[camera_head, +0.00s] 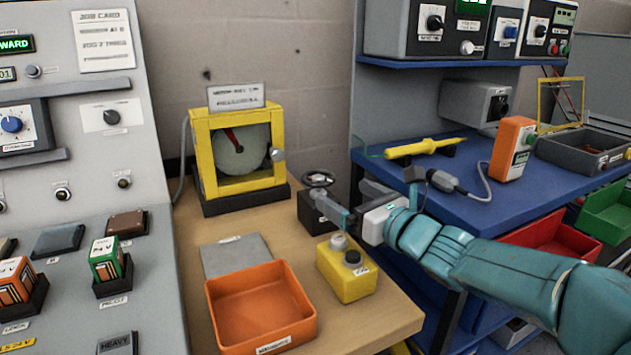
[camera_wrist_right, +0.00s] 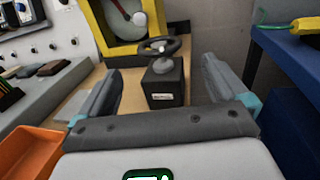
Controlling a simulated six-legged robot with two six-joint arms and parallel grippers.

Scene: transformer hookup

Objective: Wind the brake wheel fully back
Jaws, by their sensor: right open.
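The brake wheel (camera_head: 319,179) is a small dark handwheel on top of a black box (camera_head: 318,213) on the wooden bench. My right gripper (camera_head: 341,199) comes in from the right and is close to the box. In the right wrist view, the wheel (camera_wrist_right: 157,48) and its box (camera_wrist_right: 163,84) lie ahead, between the two spread fingers (camera_wrist_right: 162,68). The jaws are open and empty, with space on both sides of the box. A light knob shows on the wheel's rim. My left gripper is not in view.
A yellow-framed dial gauge (camera_head: 238,152) with a red pointer stands behind the wheel. A yellow button box (camera_head: 343,272) and an orange tray (camera_head: 262,306) stand in front. A blue shelf (camera_head: 455,177) with tools borders the right, and a grey control panel (camera_head: 150,250) the left.

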